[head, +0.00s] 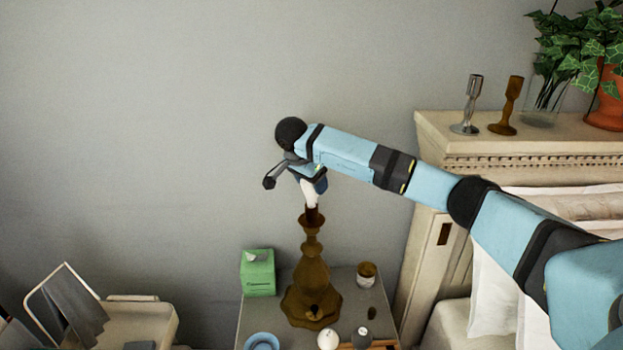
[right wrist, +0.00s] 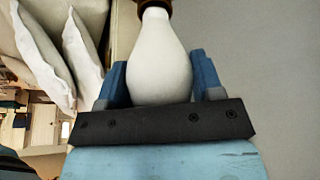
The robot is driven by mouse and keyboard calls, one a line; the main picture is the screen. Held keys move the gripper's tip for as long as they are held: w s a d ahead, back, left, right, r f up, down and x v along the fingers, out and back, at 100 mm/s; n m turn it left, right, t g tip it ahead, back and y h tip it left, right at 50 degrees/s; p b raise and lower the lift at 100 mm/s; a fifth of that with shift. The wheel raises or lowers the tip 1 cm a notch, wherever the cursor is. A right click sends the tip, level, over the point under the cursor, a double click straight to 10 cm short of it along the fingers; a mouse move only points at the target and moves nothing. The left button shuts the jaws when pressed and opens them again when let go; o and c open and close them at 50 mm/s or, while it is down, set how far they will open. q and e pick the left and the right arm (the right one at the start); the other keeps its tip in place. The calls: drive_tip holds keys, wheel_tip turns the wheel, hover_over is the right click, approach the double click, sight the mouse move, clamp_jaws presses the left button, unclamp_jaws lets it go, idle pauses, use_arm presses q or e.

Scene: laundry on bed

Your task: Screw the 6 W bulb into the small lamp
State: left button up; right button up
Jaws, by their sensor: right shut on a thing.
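The small lamp (head: 312,277) is a dark brown turned base standing on the bedside table, with no shade. A white bulb (head: 309,192) is at the lamp's top socket, its narrow end down. My right gripper (head: 313,185) is shut on the bulb from above. In the right wrist view the bulb (right wrist: 160,58) sits between the blue fingers (right wrist: 160,80), and its narrow end meets the brown socket (right wrist: 155,5). I cannot tell how deep the bulb sits in the socket. The bulb's wattage marking is not visible. My left gripper is not in view.
The bedside table (head: 257,302) also holds a green tissue box (head: 258,272), a blue bowl (head: 262,341), a candle jar (head: 366,274) and a white round object (head: 327,339). A headboard (head: 530,137) with candlesticks and a potted plant (head: 604,90) stands right. The wall is behind the lamp.

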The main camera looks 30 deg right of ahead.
idle(0.3)
drive_tip(key=shift+r+m+g+p, duration=0.1)
drive_tip(key=shift+m+g+p, duration=0.2)
drive_tip(key=shift+m, duration=0.4)
drive_tip(key=shift+m+g, duration=0.3)
drive_tip(key=shift+m, duration=0.8)
drive_tip(key=shift+p, duration=0.3)
drive_tip(key=shift+m+g+p, duration=0.3)
drive_tip(key=shift+m+g, duration=0.1)
drive_tip(key=shift+m, duration=0.3)
drive_tip(key=shift+m+g, duration=0.4)
drive_tip(key=shift+m, duration=0.7)
